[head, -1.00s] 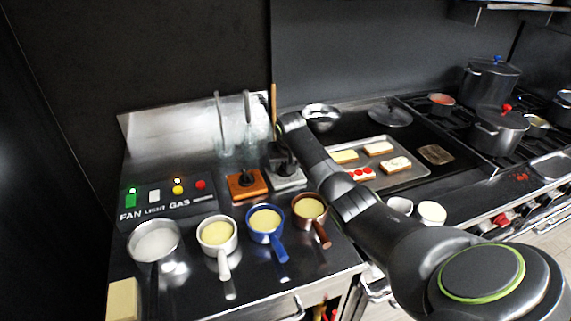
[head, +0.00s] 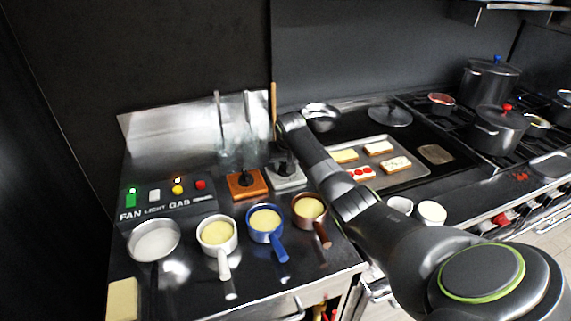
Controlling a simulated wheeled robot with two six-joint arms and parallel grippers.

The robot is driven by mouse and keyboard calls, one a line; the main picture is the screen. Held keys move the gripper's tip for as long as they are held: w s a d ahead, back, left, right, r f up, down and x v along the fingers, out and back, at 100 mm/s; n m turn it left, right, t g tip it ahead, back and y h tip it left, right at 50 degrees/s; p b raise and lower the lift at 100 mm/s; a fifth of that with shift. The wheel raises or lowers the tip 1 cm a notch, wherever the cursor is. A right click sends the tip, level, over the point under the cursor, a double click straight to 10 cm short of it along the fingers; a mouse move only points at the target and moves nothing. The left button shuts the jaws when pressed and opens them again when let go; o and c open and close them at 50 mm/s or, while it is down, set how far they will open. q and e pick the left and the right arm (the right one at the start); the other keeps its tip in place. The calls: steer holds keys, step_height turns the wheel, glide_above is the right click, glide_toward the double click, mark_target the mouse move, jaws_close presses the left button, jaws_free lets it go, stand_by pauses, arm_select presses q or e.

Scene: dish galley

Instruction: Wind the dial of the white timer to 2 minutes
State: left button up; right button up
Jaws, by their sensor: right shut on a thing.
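The white timer (head: 289,183) is a pale square block at the back of the steel counter, with a dark dial on top. My right arm reaches in from the lower right. My right gripper (head: 284,168) is over the white timer and shut on its dial. The dial is mostly hidden by the dark fingers, so its setting cannot be read. An orange timer (head: 240,191) with a black dial sits just left of the white one, apart from the gripper. My left gripper is not in view.
Several small pans, among them a blue pan (head: 265,218) and a brown pan (head: 309,207), stand in front of the timers. A switch panel (head: 165,205) is at the left. A tray with toasts (head: 397,179) lies right of my arm.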

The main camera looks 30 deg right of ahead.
stand_by(0.6)
steer(key=o, duration=0.9)
steer(key=shift+o, duration=0.2)
steer(key=b+v, duration=0.2)
steer(key=v, duration=1.5)
steer(key=shift+s+r, duration=0.15)
